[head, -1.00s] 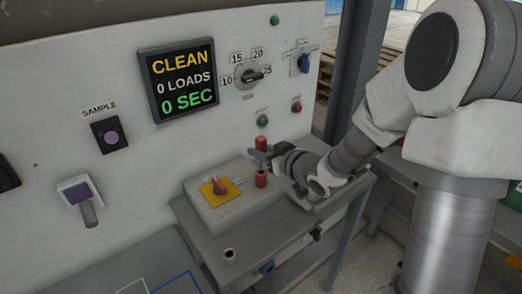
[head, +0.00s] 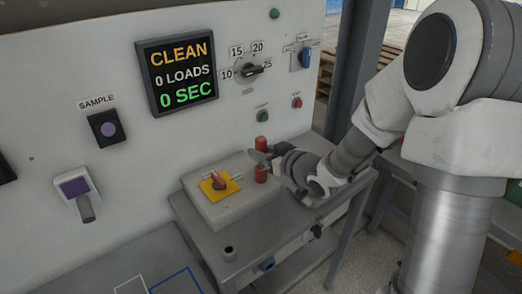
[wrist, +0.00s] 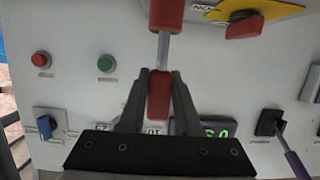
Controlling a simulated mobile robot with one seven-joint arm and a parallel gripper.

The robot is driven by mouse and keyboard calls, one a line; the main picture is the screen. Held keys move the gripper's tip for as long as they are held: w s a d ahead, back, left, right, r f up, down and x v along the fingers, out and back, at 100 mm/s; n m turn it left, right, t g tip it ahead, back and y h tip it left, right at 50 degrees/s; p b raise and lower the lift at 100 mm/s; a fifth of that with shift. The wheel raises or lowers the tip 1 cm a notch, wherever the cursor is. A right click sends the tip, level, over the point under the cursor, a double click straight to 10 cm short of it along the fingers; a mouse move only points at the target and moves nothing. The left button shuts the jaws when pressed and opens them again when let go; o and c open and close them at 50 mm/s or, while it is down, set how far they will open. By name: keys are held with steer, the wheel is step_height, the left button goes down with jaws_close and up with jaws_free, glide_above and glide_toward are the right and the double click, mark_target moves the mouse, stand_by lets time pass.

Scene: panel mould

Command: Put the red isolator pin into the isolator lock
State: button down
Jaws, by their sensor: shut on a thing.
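The red isolator pin (head: 262,143) stands about upright, and my gripper (head: 263,157) is shut on it at the right of the isolator box. In the wrist view, which is upside down, the fingers (wrist: 159,97) close on a red end of it. A grey shaft (wrist: 162,52) runs from there to a red block (wrist: 166,12). That lower red part (head: 261,174) shows below my gripper in the head view; whether it is part of the pin or a holder I cannot tell. The box carries a yellow plate with a red switch (head: 219,181). I cannot tell which part is the isolator lock.
A short grey cylinder with a dark hole (head: 229,254) stands on the grey table (head: 205,246) in front of the isolator box (head: 230,206). The white panel (head: 122,70) rises behind, with a display, knobs and buttons. The table around the cylinder is clear.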

mark_target(261, 169)
steer(key=shift+f+b, duration=1.55)
steer(key=shift+f, duration=0.3)
steer(key=c, duration=0.5)
jaws_free()
steer(key=shift+s+r, duration=0.1)
